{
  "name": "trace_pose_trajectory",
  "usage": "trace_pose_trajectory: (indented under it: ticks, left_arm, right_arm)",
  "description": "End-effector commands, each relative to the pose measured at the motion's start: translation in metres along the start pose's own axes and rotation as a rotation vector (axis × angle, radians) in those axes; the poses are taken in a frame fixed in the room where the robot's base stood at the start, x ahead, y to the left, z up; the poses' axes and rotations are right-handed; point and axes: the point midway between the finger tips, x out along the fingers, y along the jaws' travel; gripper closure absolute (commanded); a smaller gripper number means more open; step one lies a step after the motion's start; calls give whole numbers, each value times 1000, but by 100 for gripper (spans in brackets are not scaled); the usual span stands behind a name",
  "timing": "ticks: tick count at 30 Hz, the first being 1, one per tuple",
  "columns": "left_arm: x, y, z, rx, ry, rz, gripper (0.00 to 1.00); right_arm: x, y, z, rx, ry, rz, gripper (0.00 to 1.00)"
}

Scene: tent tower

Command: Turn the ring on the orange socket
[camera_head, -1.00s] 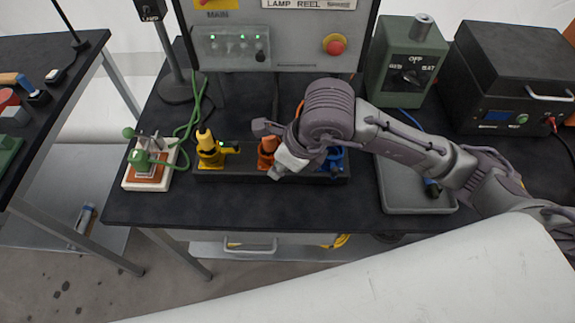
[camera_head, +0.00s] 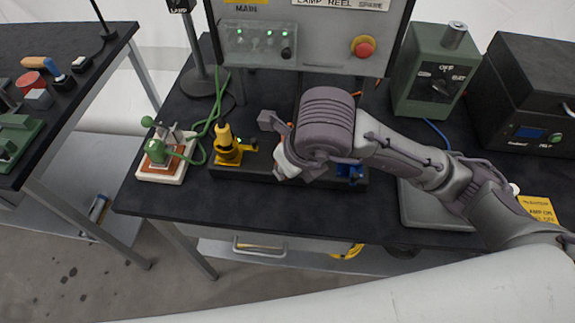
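My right gripper (camera_head: 275,147) reaches in from the right, over the middle of the black socket block (camera_head: 260,174). The orange socket is hidden behind the gripper and wrist, so its ring and any contact cannot be seen. The finger gap is also too covered to judge. The yellow socket (camera_head: 228,150) stands on the block just left of my gripper. The blue socket (camera_head: 349,172) shows partly below and right of my wrist. My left gripper is out of view.
A green lever switch (camera_head: 158,150) on a white base stands left of the block, with a green cable (camera_head: 216,110). The grey panel (camera_head: 310,45) rises behind. A green dial box (camera_head: 435,75) and black case (camera_head: 525,100) stand right. The front tabletop is clear.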

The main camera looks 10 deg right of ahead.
Motion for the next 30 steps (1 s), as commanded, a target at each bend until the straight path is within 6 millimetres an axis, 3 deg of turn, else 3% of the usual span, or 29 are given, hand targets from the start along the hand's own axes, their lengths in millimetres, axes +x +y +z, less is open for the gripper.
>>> trace_pose_trajectory:
  ticks: [4, 5, 9, 20, 23, 30]
  left_arm:
    - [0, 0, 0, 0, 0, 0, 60]
    - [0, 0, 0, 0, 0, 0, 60]
    - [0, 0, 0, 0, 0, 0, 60]
    - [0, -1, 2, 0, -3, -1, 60]
    - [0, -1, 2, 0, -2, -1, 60]
    - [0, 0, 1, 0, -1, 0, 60]
  right_arm:
    - [0, 0, 0, 0, -1, 2, 100]
    - [0, 0, 0, -1, -1, 2, 80]
    - [0, 0, 0, -1, -1, 2, 60]
    - [-5, 0, 1, -1, -2, 2, 60]
    - [-18, 0, 2, -1, -5, 2, 60]
    - [-70, 0, 2, -5, -10, -2, 60]
